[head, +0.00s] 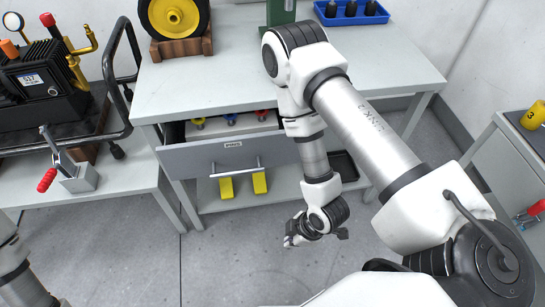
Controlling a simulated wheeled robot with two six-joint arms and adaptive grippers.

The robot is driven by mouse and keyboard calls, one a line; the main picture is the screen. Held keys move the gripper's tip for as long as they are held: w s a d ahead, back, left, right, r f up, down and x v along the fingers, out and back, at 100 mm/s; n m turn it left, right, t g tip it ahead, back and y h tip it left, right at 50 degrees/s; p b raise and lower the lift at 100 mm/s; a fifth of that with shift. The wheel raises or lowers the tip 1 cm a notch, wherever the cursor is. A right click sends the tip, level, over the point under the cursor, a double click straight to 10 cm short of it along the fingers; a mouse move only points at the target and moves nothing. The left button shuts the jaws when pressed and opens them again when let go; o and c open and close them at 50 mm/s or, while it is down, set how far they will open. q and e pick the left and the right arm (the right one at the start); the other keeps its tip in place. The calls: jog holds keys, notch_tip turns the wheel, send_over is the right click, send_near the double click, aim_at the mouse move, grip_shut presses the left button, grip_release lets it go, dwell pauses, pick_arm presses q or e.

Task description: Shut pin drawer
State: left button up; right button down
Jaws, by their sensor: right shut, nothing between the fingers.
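The pin drawer (205,160) is a grey front with a small label and a bar handle, under the table at centre. It stands pulled out, and its tray of yellow, blue and red pins shows behind the front. My right arm reaches down past the drawer's right end and hides part of that side. My right gripper (291,241) is shut and empty, apart from the drawer, lower and to the right of its handle in the picture. My left gripper is out of view; only a piece of my left arm shows at the lower left.
The grey table (385,75) carries a yellow wheel (174,17) on a wooden block and a blue tray (351,12). Two yellow blocks (260,182) show below the drawer. A black machine (40,88) stands on the left bench. Floor before the drawer is clear.

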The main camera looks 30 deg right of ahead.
jog(key=w+a+r+n+t+y+b, duration=0.1)
jog(key=w+r+n+t+y+b, duration=0.45)
jog(key=n, duration=0.65)
jog(key=w+d+r+n+t+y+b, duration=0.2)
jog(key=w+d+r+t, duration=0.1)
jog(key=d+t, duration=0.3)
jog(key=m+t+h+b, duration=0.3)
jog(key=b, duration=0.4)
send_near(270, 153)
jog(key=w+a, duration=0.2)
jog(key=a, duration=0.2)
jog(key=w, duration=0.1)
jog(key=w+d, duration=0.1)
jog(key=shift+w+r+g+y+p, duration=0.25)
jog(key=shift+w+p, duration=0.05)
jog(key=shift+w, duration=0.05)
jog(key=shift+w+d, duration=0.3)
jog(key=shift+w, duration=0.2)
jog(key=shift+w, duration=0.1)
